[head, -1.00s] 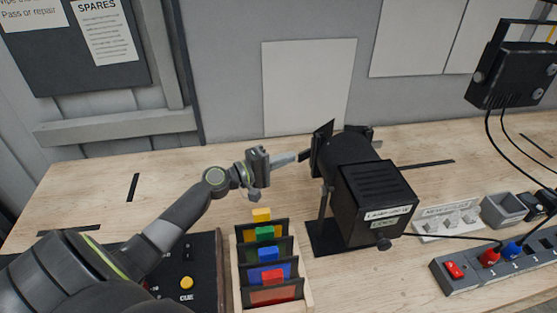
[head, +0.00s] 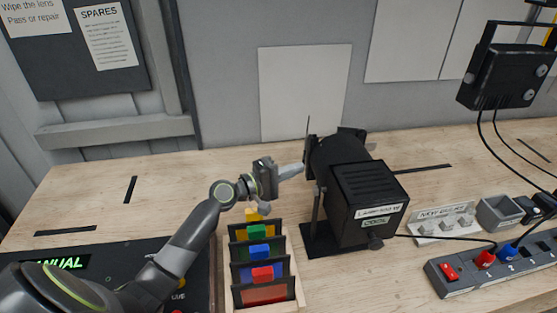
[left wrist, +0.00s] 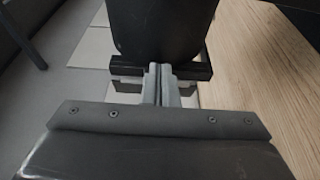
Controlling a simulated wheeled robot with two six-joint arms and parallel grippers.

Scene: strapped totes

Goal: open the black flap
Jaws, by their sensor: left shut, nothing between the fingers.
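The black lamp (head: 345,185) stands on the bench with its front end facing the back left. A thin black flap (head: 307,137) at its front shows almost edge-on, standing up from the lamp's mouth. My left gripper (head: 300,169) is shut and empty, its tips close to the front of the lamp, below the flap's upper part. In the left wrist view a dark panel (left wrist: 162,30), apparently a flap, lies just beyond the shut fingers (left wrist: 160,75). I cannot tell whether they touch it. My right gripper is not in view.
A wooden rack (head: 296,281) with coloured gels stands in front of the lamp's left side. A control box (head: 204,262) is left of it. A power strip (head: 500,262) and cables lie at right.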

